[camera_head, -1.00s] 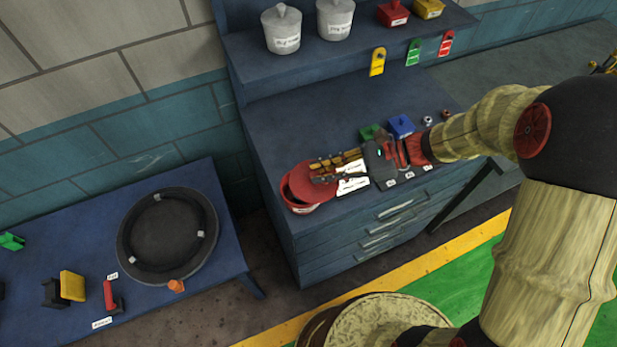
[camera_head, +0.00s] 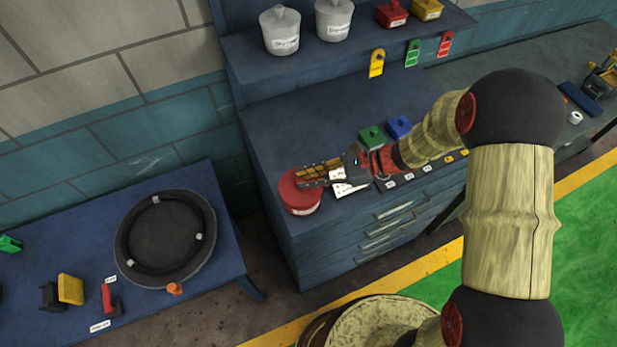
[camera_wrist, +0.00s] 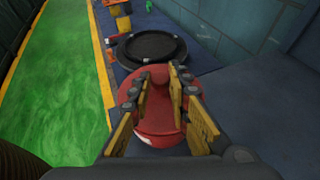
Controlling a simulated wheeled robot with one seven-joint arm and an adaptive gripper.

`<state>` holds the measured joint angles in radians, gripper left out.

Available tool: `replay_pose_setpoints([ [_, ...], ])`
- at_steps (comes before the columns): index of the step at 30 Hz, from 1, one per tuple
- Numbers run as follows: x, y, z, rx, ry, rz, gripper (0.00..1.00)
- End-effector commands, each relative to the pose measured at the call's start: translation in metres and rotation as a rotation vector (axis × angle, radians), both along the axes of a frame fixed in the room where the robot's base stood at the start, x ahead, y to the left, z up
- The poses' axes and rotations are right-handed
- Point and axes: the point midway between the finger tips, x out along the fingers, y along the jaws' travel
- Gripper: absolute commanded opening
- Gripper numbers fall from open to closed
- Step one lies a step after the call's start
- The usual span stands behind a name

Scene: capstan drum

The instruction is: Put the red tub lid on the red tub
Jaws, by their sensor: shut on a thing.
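The red tub (camera_head: 303,208) stands at the front left corner of the blue workbench top. The red tub lid (camera_head: 288,187) lies over its mouth and looks roughly level and lined up with it. In the wrist view the lid (camera_wrist: 158,118) shows between and below my fingers, with the red tub wall (camera_wrist: 160,140) just under it. My gripper (camera_head: 308,178) comes in from the right and is shut on the lid. The lid's grasped part is hidden between the fingers, and I cannot tell whether the lid is fully seated all round.
A green box (camera_head: 371,138) and a blue box (camera_head: 398,127) stand on the bench behind my wrist. White labels lie along the front edge. A lower blue table with a round black tray (camera_head: 127,250) stands left, across a gap.

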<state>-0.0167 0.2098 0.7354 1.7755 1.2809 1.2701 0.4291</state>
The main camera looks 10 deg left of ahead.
Motion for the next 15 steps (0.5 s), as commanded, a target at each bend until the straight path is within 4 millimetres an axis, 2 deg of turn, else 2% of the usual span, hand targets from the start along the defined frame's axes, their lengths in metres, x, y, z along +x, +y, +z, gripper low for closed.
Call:
replay_pose_setpoints([
  [11, -0.0002, -0.0001, -0.009, 0.0, 0.001, 0.0, 0.0],
  [12, -0.0002, -0.0001, -0.0084, 0.0, 0.001, 0.0, 0.2],
  [15, -0.0002, -0.0001, -0.008, 0.0, 0.001, 0.0, 0.26],
])
